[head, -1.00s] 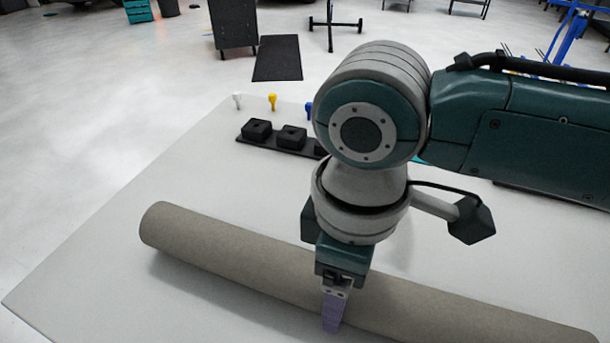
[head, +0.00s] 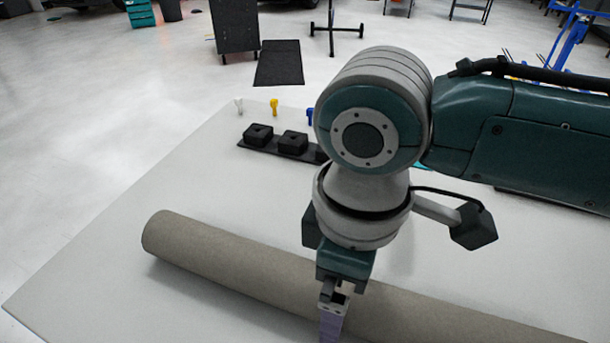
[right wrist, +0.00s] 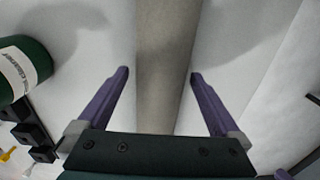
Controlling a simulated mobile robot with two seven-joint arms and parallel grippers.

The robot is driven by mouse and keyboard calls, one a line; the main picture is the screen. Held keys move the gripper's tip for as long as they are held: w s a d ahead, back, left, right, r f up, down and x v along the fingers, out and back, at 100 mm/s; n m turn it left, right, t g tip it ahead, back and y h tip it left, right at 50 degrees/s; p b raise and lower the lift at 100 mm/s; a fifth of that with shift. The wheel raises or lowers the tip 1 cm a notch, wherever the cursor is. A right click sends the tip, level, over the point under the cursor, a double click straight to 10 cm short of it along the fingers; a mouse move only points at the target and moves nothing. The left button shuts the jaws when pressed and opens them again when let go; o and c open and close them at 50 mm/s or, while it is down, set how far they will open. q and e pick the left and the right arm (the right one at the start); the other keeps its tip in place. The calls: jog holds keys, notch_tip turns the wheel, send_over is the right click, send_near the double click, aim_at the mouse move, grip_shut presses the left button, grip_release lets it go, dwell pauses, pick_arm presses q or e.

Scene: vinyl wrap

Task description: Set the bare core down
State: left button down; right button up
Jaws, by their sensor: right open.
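The bare core (head: 225,262) is a long grey-brown tube lying slantwise across the white table in the head view. It also shows running up the middle of the right wrist view (right wrist: 165,50). My right gripper (head: 331,330) is over the core's middle, pointing down. In the right wrist view its two purple fingers (right wrist: 160,73) are spread, one on each side of the core, with gaps between them and it. My arm hides part of the core, and its right end runs towards the lower edge of the head view. My left gripper is not in view.
A black tray with black blocks (head: 292,142) lies at the table's far side, with white, yellow and blue tools (head: 274,107) beyond it. A dark green roll with a label (right wrist: 22,70) shows at left in the right wrist view. The table's left part (head: 110,270) is clear.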

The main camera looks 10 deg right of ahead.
notch_tip(320, 180, up, 12)
jog(key=f+p, duration=0.1)
jog(key=p, duration=0.2)
jog(key=s+a+f+m+t+y, duration=0.2)
jog(key=s+a+m+y, duration=0.15)
jog(key=s, duration=0.25)
jog(key=s+d+m+t+h, duration=0.1)
jog(key=s+d+m+h, duration=0.2)
jog(key=d, duration=0.9)
jog(key=s+f+m, duration=0.1)
jog(key=s+m, duration=0.1)
jog(key=s, duration=0.1)
jog(key=shift+d+m+t, duration=0.3)
jog(key=shift+d+m, duration=0.05)
jog(key=shift+d, duration=0.05)
jog(key=shift+s, duration=0.1)
